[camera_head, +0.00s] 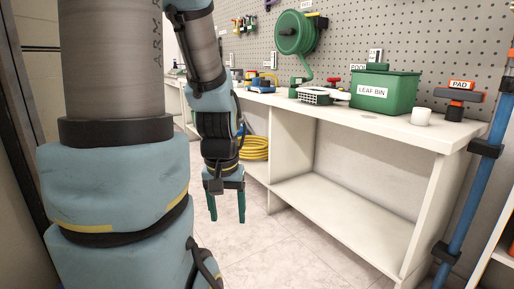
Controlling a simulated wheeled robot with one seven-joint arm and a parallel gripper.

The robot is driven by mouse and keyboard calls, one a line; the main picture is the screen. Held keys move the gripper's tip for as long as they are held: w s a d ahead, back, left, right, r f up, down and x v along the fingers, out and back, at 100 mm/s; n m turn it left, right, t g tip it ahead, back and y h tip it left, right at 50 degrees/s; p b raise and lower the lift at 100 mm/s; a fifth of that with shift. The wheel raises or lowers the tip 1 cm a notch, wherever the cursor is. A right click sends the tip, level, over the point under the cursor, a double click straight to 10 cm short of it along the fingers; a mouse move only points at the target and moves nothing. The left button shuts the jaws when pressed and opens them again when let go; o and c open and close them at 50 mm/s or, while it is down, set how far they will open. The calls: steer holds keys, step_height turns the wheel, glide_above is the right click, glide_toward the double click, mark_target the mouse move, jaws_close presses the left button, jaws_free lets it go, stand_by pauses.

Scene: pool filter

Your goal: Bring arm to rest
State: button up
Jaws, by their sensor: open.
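My arm fills the left of the head view, with a grey upper tube and blue joints. My gripper (227,218) hangs at the end of it and points down over the floor, left of the workbench. Its two dark teal fingers are apart with nothing between them. The gripper touches nothing that I can see.
The white workbench (345,115) runs along the pegboard wall, bearing a green leaf bin (384,92), a white cup (421,116) and several small tools. A green hose reel (297,32) hangs above. A yellow hose (255,148) lies coiled below. The tiled floor (300,255) is clear.

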step_height(320, 180, up, 34)
steer(key=p, duration=3.2)
